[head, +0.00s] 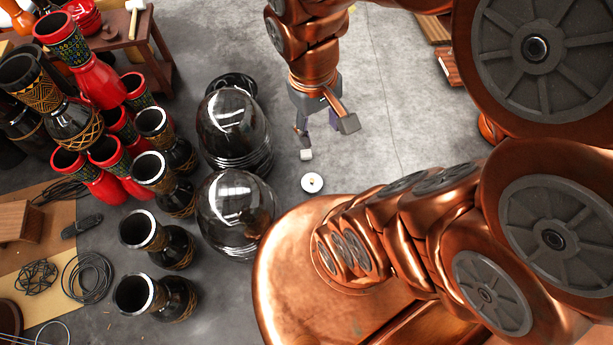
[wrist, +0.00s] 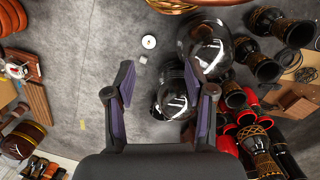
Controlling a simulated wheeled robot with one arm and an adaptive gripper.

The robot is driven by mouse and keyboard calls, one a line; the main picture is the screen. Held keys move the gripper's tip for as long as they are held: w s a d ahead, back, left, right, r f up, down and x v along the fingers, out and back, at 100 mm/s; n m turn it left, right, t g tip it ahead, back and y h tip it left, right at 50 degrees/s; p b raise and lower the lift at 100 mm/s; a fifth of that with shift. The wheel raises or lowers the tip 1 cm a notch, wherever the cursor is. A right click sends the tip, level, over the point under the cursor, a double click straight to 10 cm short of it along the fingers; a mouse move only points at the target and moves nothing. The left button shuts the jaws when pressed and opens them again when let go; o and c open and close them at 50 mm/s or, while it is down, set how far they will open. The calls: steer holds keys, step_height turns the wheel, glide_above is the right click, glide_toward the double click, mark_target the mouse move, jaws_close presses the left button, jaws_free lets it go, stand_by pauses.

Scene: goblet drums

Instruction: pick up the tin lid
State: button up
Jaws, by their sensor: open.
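A small round pale disc with a dark centre, which looks like the tin lid (head: 312,183), lies flat on the grey floor near my copper base. It also shows in the wrist view (wrist: 149,41), beyond the fingertips and slightly left of the middle. My gripper (head: 324,128) hangs above the floor, farther from my base than the disc, and touches nothing visible. In the wrist view my gripper (wrist: 159,82) has its two fingers spread wide with nothing between them.
A small white block (head: 306,155) lies on the floor close to the disc. Two large glossy dark domes (head: 237,215) (head: 233,128) stand left of it. Several goblet drums (head: 145,232) crowd farther left. The floor beyond my gripper is open.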

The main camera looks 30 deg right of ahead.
steer(key=w+d+f+n+t+h+b, duration=0.1)
steer(key=w+d+f+t+h+b, duration=0.1)
steer(key=w+d+f+b, duration=1.25)
steer(key=w+d+f+n+t+b, duration=0.1)
steer(key=w+d+f, duration=0.3)
steer(key=f, duration=0.5)
steer(key=w+d+f+t+b, duration=0.1)
steer(key=w+d+f+b, duration=0.1)
steer(key=d+f, duration=0.5)
steer(key=w+d+f+n+t+b, duration=0.1)
steer(key=w+d+f, duration=0.25)
steer(key=f, duration=0.85)
steer(key=n+t+y+b, duration=0.1)
steer(key=t+y+b, duration=0.7)
steer(key=b, duration=1.2)
glide_toward(312, 180)
steer(key=shift+w+a+f+t+h, duration=0.15)
steer(key=shift+w+f+t+h, duration=0.25)
steer(key=shift+w+f, duration=0.5)
steer(key=shift+a+f, duration=0.15)
steer(key=shift+a, duration=0.15)
steer(key=shift+r+b+x, duration=0.15)
steer(key=shift+b+x, duration=0.8)
steer(key=shift+x, duration=0.9)
steer(key=shift+r+b+x, duration=0.15)
steer(key=shift+b+x, duration=0.8)
steer(key=shift+x, duration=0.9)
steer(key=shift+a, duration=0.2)
steer(key=shift+c, duration=0.3)
